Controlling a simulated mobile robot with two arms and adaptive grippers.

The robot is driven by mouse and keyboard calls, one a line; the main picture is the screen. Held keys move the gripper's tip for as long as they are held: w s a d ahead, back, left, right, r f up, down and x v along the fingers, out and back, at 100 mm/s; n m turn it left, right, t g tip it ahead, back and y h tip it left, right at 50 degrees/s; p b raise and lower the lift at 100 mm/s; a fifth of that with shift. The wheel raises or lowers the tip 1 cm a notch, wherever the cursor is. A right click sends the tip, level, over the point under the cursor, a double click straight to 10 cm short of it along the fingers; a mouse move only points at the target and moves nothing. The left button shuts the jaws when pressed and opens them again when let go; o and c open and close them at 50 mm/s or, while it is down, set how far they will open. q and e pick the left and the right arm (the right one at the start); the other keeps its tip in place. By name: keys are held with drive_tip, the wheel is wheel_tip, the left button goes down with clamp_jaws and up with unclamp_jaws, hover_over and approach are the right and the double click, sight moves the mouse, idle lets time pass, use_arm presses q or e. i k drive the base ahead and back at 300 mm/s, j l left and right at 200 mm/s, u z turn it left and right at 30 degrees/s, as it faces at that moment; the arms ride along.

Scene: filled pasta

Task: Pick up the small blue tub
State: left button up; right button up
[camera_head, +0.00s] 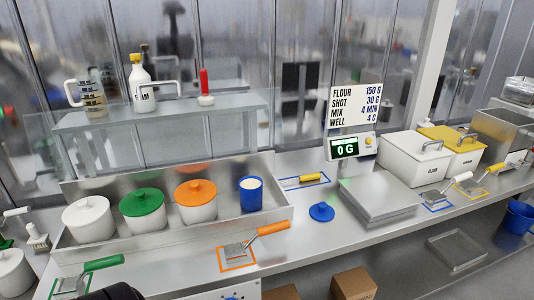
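The small blue tub (251,195) stands upright at the right end of the long metal tray (78,252), with its top open and white contents showing. A blue lid with a knob (321,212) lies apart from it on the counter, to the right of the tray. No gripper fingers show. A dark rounded part at the bottom left edge looks like part of my own arm, well away from the tub.
White tubs with white (88,221), green (143,202) and orange (195,190) lids share the tray. An orange-handled scoop (255,243) lies in front. A scale display (347,148) and metal platform (379,203) stand right. A glass shelf (115,117) overhangs the tray's back.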

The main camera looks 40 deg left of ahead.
sight(251, 194)
drive_tip(key=u, duration=1.45)
